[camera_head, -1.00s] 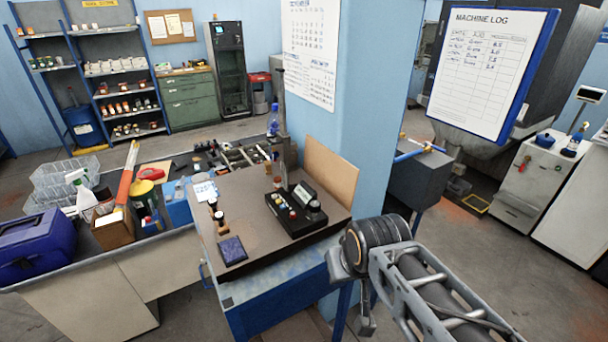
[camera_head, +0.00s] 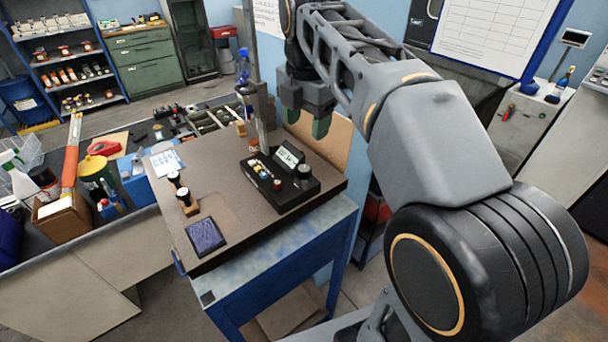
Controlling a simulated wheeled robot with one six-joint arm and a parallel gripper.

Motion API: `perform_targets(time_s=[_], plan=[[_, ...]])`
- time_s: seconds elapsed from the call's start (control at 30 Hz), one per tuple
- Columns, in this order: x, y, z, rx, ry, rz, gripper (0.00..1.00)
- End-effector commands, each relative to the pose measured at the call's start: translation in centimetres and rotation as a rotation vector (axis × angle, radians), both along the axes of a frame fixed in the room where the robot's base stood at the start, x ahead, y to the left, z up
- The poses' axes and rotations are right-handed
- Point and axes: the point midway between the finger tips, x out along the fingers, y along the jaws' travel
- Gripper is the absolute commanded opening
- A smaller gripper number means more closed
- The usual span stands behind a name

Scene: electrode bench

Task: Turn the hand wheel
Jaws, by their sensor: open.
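A black control box (camera_head: 280,185) with a small display and several coloured buttons sits on the brown bench top (camera_head: 215,170). A small round black knob (camera_head: 305,172) at the box's right end looks like the hand wheel, but it is too small to be sure. My gripper (camera_head: 306,120) hangs fingers-down above and behind the box, apart from it. Its dark green fingertips are spread, with nothing between them.
A dark blue square pad (camera_head: 205,236) and small black-and-white pieces (camera_head: 184,198) lie left of the box. A metal post (camera_head: 262,110) and a brown upright board (camera_head: 320,135) stand at the bench's back.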

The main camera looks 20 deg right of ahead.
Motion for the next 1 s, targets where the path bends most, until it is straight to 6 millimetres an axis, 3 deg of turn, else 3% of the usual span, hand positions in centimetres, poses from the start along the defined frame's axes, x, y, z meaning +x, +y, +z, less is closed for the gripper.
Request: perform_targets(time_s=[0.2, 0.47, 0.57, 1.0], plan=[[1.3, 0.1, 0.7, -0.022, 0.064, 0.373, 0.62], [1.7, 0.1, 0.7, -0.025, 0.095, 0.561, 0.62], [1.7, 0.1, -0.3, -0.025, 0.098, 0.576, 0.62], [1.6, 0.0, -8.4, -0.025, 0.096, 0.574, 0.62]])
